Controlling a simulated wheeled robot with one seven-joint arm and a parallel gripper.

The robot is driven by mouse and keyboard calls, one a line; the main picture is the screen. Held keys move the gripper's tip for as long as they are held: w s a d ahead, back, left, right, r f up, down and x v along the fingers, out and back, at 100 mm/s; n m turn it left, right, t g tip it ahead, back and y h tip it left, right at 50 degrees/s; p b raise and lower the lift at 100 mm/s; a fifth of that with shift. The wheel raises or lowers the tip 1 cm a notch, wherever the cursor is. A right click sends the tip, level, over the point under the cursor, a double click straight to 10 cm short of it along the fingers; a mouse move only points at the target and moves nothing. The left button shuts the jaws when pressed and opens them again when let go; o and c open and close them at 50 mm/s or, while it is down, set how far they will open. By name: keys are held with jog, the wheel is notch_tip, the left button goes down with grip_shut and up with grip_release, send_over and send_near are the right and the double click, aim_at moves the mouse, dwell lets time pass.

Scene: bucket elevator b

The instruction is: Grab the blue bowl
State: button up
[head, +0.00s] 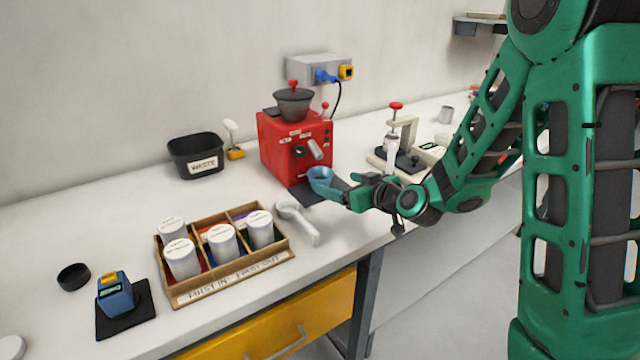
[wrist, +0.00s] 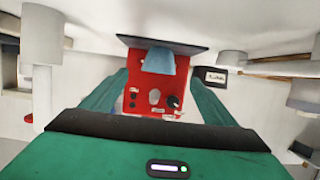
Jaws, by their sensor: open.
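The blue bowl (head: 320,178) is in front of the red machine (head: 296,147) in the head view, at the tips of my gripper (head: 338,191). In the wrist view the bowl (wrist: 159,61) shows as a small blue shape midway between the two green fingers of my gripper (wrist: 158,82), against the red machine. The fingers are apart, one on each side of it. I cannot tell whether they touch the bowl. My fingers hide part of its right side in the head view.
A white scoop-like tool (head: 298,222) lies near my gripper. A wooden tray (head: 224,278) with several white-lidded jars stands to the left. A black bin (head: 195,157) is behind. A lever press (head: 396,145) stands right of the red machine.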

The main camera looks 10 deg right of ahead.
aim_at(315, 174)
jog(key=shift+w+a, duration=0.4)
jog(key=shift+w, duration=0.15)
jog(key=x, duration=1)
jog(key=shift+d, duration=0.2)
jog(key=shift+c, duration=0.5)
jog(key=c, duration=1)
jog(key=shift+c, duration=0.7)
jog(key=shift+r, duration=0.15)
